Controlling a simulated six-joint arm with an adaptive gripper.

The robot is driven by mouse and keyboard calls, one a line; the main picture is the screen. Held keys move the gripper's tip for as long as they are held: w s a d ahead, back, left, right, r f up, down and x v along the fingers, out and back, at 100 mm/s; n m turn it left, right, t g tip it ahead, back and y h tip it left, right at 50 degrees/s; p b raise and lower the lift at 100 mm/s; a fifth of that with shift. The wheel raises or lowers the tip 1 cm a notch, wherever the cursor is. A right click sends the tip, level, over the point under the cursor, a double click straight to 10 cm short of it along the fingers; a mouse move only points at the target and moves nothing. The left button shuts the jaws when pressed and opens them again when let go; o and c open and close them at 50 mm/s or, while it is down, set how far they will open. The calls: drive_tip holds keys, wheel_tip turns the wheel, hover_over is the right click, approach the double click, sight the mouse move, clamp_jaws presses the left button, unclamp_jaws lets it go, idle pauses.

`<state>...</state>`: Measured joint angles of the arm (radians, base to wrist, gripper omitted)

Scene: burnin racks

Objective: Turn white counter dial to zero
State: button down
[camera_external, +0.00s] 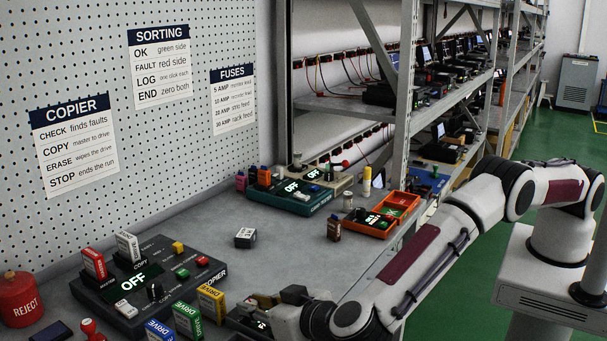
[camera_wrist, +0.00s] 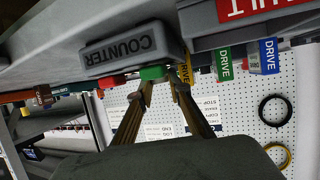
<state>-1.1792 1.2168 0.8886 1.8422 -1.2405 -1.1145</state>
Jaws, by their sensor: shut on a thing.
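The grey counter box (camera_wrist: 125,50), labelled COUNTER upside down, is close up in the wrist view. A green part (camera_wrist: 152,72) shows at its edge. In the external view the counter (camera_external: 254,324) is a dark box with a small lit display at the bottom, partly covered by my gripper (camera_external: 290,298). In the wrist view the two fingers of my gripper (camera_wrist: 163,88) reach to the counter with a narrow gap between them. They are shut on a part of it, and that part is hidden. I cannot make out the white dial or its setting.
Several drive blocks stand close by, among them a yellow one (camera_external: 211,302), a green one (camera_external: 187,318) and a blue one (camera_external: 160,331). The copier (camera_external: 125,301) lies left of them. Red-labelled FAULT box (camera_wrist: 235,14) is near the counter.

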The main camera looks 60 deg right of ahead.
drive_tip(key=shift+w+r, duration=0.1)
drive_tip(key=c, duration=1.9)
unclamp_jaws()
drive_tip(key=shift+v, duration=6.05)
